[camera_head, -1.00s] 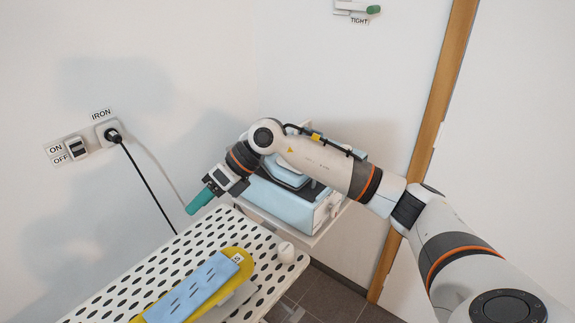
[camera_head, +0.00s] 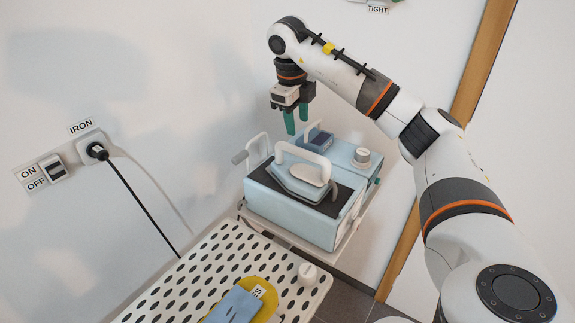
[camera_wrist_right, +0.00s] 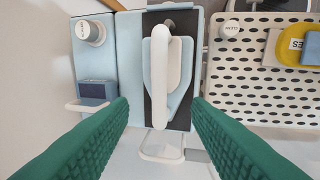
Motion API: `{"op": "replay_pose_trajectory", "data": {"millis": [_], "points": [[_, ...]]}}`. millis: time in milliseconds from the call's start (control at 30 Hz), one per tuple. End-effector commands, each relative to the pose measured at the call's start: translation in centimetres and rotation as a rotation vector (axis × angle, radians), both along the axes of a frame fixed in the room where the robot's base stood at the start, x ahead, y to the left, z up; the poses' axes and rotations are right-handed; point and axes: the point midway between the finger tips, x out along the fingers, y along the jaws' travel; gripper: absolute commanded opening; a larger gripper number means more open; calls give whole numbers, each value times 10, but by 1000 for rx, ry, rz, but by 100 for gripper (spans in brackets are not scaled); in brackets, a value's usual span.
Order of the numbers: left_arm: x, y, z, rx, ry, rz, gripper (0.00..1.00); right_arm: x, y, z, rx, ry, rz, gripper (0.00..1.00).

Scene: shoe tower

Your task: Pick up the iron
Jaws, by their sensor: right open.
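The iron (camera_head: 300,182) is light blue with a white loop handle (camera_head: 305,153). It rests on the dark top of a light-blue station (camera_head: 290,215) beyond the ironing board. My right gripper (camera_head: 296,127) points down above the station, apart from the iron, with its green fingers open and empty. In the right wrist view the iron (camera_wrist_right: 176,80) lies between the two widely spaced green fingers (camera_wrist_right: 162,130), with its white handle running up and down the picture. My left gripper is not in view.
A perforated ironing board (camera_head: 215,265) with a yellow and blue item (camera_head: 245,300) and a white knob (camera_head: 308,272) lies in front. A second light-blue box (camera_head: 345,160) with a knob adjoins the station. The plugged-in cord (camera_head: 135,195) hangs along the left wall.

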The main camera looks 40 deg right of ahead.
Motion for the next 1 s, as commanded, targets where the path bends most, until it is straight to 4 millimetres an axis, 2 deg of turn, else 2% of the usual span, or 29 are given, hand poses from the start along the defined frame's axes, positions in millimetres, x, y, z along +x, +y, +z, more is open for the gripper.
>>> {"op": "replay_pose_trajectory", "data": {"millis": [167, 233, 400, 467, 667, 833, 1000], "points": [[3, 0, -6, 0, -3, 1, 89, -1, -4, -16, -3, 8, -5, 44], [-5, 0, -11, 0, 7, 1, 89, 0, -6, -29, -3, 9, -6, 44], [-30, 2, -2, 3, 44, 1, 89, 1, -12, -52, -5, 7, -7, 44], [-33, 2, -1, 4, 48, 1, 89, 2, -13, -59, -5, 6, -5, 44], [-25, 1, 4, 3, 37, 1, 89, 3, -15, -73, -4, 5, -4, 44], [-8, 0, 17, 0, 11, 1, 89, 7, -18, -97, -4, 9, -4, 44], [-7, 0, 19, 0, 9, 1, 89, 9, -22, -115, -3, 4, -3, 44]]}}
